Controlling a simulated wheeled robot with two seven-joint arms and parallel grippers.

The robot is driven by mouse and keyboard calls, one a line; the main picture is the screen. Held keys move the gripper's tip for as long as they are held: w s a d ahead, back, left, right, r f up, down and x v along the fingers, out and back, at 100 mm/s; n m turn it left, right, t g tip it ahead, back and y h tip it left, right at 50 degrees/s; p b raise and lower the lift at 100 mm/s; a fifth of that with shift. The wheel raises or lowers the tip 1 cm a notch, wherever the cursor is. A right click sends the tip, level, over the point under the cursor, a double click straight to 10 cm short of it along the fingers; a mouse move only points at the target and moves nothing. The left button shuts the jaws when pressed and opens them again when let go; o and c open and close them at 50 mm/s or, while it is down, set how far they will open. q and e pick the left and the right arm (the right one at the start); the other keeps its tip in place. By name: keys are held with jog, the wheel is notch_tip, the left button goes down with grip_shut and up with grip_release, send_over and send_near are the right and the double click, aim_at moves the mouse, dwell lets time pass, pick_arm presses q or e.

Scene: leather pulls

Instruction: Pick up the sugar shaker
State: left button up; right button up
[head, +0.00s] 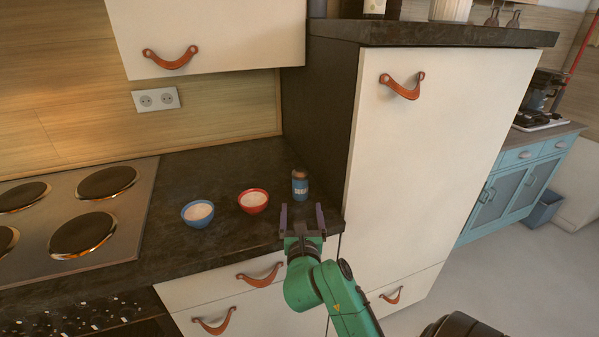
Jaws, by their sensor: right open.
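The sugar shaker (300,186) looks like a small blue jar with a pale label and a dark brownish top. It stands upright at the right end of the dark counter, beside the tall cabinet. My right gripper (302,216) is open, its two fingers pointing toward the shaker from the counter's front edge. In the picture the shaker shows just above the gap between the fingertips; nothing is between the fingers that I can see. My left gripper is not in view.
A red bowl (254,208) and a blue bowl (193,222), both with white contents, stand left of the shaker. A hob (128,222) lies further left. The tall white cabinet (420,150) closes off the right side. An upper cabinet (215,55) hangs above.

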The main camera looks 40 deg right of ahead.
aim_at(300, 188)
jog(key=x, duration=0.3)
jog(key=shift+r, duration=0.15)
jog(key=x, duration=0.1)
jog(key=p+x, duration=0.1)
jog(key=x, duration=0.2)
jog(key=shift+w+d+r, duration=0.25)
jog(key=shift+w+r, duration=0.05)
jog(key=shift+w, duration=0.05)
jog(key=x, duration=0.4)
jog(key=p+x, duration=0.1)
jog(key=x, duration=0.1)
jog(key=shift+w+d+f, duration=0.2)
jog(key=shift+w+f, duration=0.05)
jog(key=shift+f, duration=0.05)
jog(key=shift+w+d+f, duration=0.1)
grip_shut()
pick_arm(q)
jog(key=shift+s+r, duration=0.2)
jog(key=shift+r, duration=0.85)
pick_arm(e)
jog(key=shift+r, duration=0.2)
